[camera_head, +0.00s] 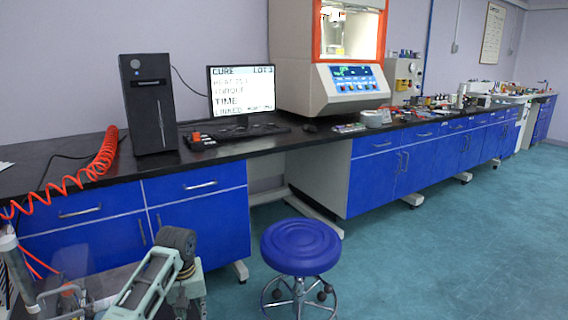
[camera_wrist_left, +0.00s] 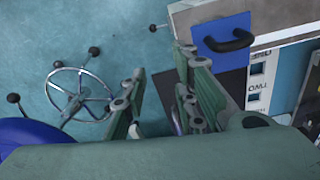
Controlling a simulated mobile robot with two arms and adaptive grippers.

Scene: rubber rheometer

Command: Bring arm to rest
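My left arm (camera_head: 150,285) shows at the bottom left of the head view, bent in front of the blue cabinets. Its gripper fingers cannot be made out there. In the left wrist view, the two green-grey fingers of my left gripper (camera_wrist_left: 160,80) stand apart. My right arm and gripper are in neither view.
A blue stool (camera_head: 300,247) stands right of my arm. The black-topped bench (camera_head: 75,165) has blue cabinets and carries a black computer tower (camera_head: 148,105), a monitor (camera_head: 243,92) and the rheometer (camera_head: 305,60). A red coiled hose (camera_head: 70,182) hangs at left. Floor at right is clear.

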